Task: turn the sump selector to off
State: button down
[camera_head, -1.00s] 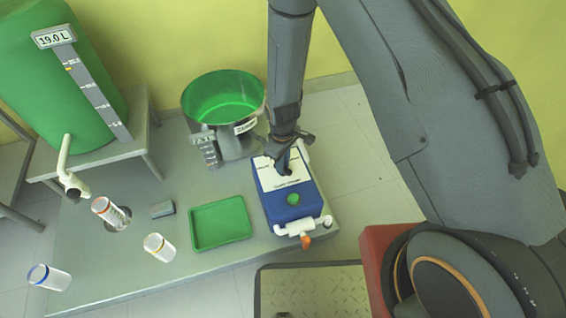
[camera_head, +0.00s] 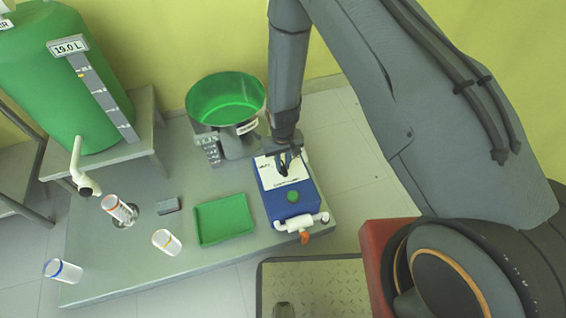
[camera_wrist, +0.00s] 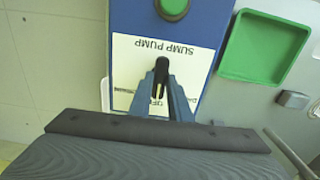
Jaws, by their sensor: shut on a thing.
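The blue sump pump box (camera_head: 293,209) stands at the right end of the grey platform, with a white label panel (camera_head: 268,175) on top. The wrist view shows its "SUMP PUMP" label (camera_wrist: 190,55) upside down. My gripper (camera_head: 285,172) points down onto this panel. In the wrist view my gripper (camera_wrist: 160,72) is shut on the dark sump selector knob (camera_wrist: 160,67), which is mostly hidden between the fingertips. The fingers cover part of the printed positions, so I cannot read the knob's setting.
A green round button (camera_head: 293,196) sits on the box, with white pipework and an orange tap (camera_head: 305,238) at its front. A green tray (camera_head: 224,220), a green-lined pot (camera_head: 222,97) and several clear cylinders stand nearby. A green tank (camera_head: 50,85) stands at the left.

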aim_at(283, 167)
dwell(0.4)
jog(key=c, duration=1.6)
grip_release()
jog(key=shift+c, duration=0.2)
jog(key=shift+r, duration=0.1)
notch_tip(283, 167, up, 8)
jog(key=shift+f+p, duration=0.15)
jog(key=shift+p, duration=0.8)
